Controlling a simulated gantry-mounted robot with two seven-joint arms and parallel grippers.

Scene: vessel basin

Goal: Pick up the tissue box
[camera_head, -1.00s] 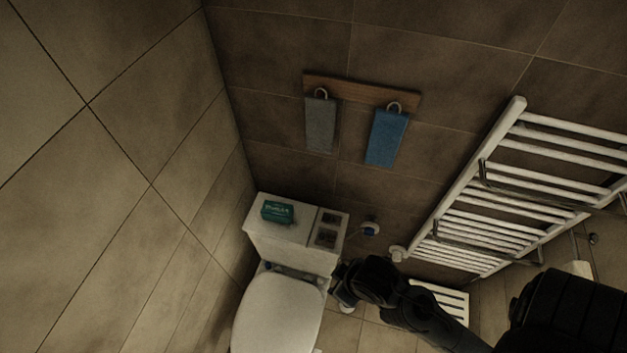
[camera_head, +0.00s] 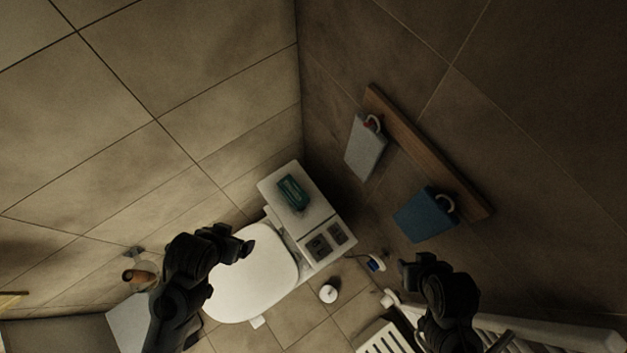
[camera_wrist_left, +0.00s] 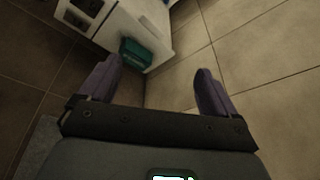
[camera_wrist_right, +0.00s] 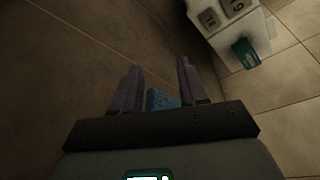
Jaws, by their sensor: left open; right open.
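The tissue box (camera_head: 293,193) is a small teal box lying on the white cistern top (camera_head: 322,215) behind the toilet seat. My left gripper (camera_head: 247,245) is over the toilet lid, apart from the box. In the left wrist view the tissue box (camera_wrist_left: 138,54) shows beyond the open, empty jaws (camera_wrist_left: 158,66), nearer the left finger. My right gripper (camera_head: 412,268) is right of the cistern, near the wall. In the right wrist view its jaws (camera_wrist_right: 158,66) are open and empty, and the tissue box (camera_wrist_right: 246,53) is off to the right.
A grey towel (camera_head: 364,148) and a blue towel (camera_head: 424,215) hang from a wooden rail (camera_head: 425,150). A white towel radiator (camera_head: 545,333) is at lower right. Tiled walls stand close behind the cistern.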

